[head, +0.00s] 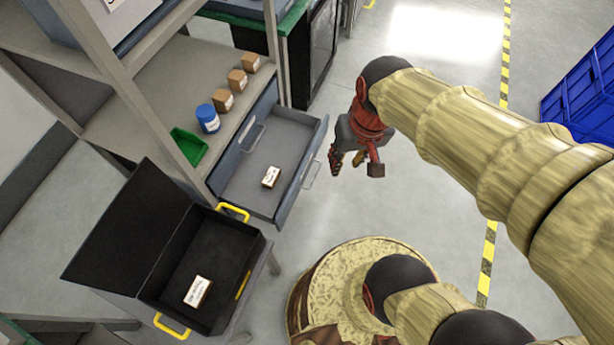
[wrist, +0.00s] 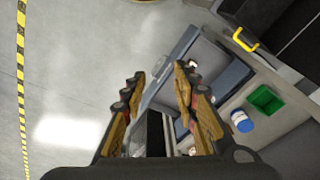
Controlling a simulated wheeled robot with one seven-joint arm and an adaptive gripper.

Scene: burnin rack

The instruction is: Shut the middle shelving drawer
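The shelving drawer (head: 298,180) is pulled out of the shelving unit in the head view, with its clear handle facing right. A small white-labelled box (head: 270,177) lies inside on its grey floor. My gripper (head: 346,163) hangs to the right of the drawer front, apart from it in the picture. In the wrist view my gripper (wrist: 160,79) has its two fingers spread with nothing held between them. The drawer (wrist: 165,72) shows beyond and between the fingers there, partly hidden by them.
An open black case (head: 222,280) with yellow handles and a labelled box stands at the lower left. A green bin (head: 188,147), a blue-and-white jar (head: 208,118) and brown boxes (head: 237,80) stand on the shelf. Blue crates (head: 583,92) are at the right. Floor beside the drawer is clear.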

